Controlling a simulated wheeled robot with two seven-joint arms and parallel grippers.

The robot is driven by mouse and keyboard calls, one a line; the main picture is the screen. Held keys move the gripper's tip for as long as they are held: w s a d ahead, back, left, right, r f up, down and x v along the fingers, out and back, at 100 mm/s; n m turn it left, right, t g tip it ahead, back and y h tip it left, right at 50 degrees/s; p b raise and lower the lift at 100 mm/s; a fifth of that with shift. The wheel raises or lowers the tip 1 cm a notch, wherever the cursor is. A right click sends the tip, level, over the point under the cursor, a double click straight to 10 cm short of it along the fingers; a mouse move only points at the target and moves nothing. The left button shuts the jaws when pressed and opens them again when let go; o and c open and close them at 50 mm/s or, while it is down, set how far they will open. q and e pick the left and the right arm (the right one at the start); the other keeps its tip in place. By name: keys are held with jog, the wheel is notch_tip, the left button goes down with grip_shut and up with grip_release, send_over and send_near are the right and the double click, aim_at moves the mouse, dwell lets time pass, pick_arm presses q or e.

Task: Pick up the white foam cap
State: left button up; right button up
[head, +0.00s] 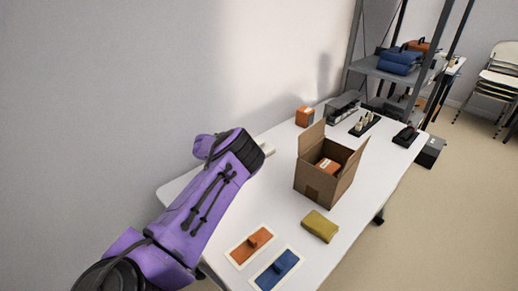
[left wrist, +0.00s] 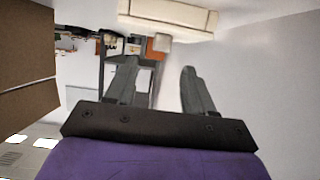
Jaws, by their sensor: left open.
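The white foam cap appears to be the pale cream block (left wrist: 168,18) at the top of the left wrist view, beyond my fingertips. In the head view, a small pale part of it (head: 268,147) shows just past my left gripper, which hides the rest. My left gripper (left wrist: 160,82) is open, with its two dark fingers apart and nothing between them. The block looks apart from the fingers; its exact distance is hard to tell. My right gripper is in neither view.
An open cardboard box (head: 315,185) holding an orange item stands mid-table. A mustard block (head: 320,226) and orange (head: 250,244) and blue (head: 277,270) pieces on pale mats lie nearer. An orange box (head: 304,116) stands farther back. The wall borders the table's left side.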

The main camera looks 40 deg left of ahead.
aim_at(259, 143)
pick_arm(q)
jog(key=x, duration=0.5)
jog(key=shift+w+f, duration=0.1)
jog(key=shift+f, duration=0.05)
jog(key=c, duration=0.9)
grip_shut()
